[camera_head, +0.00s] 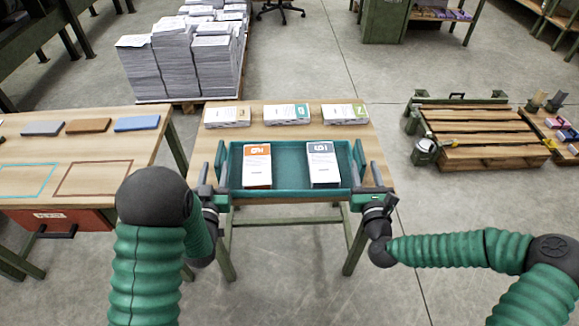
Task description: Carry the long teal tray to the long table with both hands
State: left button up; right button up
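The long teal tray (290,190) rests on the small wooden table (268,112) in front of me. It holds an orange-topped booklet stack (257,168) and a grey-topped one (323,165). Upright teal handles stand at its left and right ends. My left gripper (213,176) is at the tray's near left corner, fingers apart. My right gripper (370,178) is at the near right corner, fingers apart. Contact with the handles is hard to make out. A longer wooden table (85,146) stands at the left, cut off by the picture edge.
The left table carries grey, brown and blue blocks (137,123) and cyan and brown outlines. Three booklet stacks (288,113) line the small table's back edge. Paper piles on a pallet (185,55) stand behind. A wooden pallet (482,140) lies at right. Floor between is clear.

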aim_at(222, 141)
pick_arm(q)
jog(key=w, duration=0.6)
jog(key=shift+w+d, duration=0.2)
jog(key=shift+w, duration=0.15)
pick_arm(e)
jog(key=w, duration=0.6)
jog(key=shift+w+d, duration=0.2)
jog(key=shift+w, duration=0.15)
pick_arm(q)
jog(key=shift+w+a, duration=0.1)
jog(key=shift+w, duration=0.1)
pick_arm(e)
jog(key=shift+w+a, duration=0.1)
jog(key=shift+w, duration=0.1)
pick_arm(q)
grip_shut()
pick_arm(e)
grip_shut()
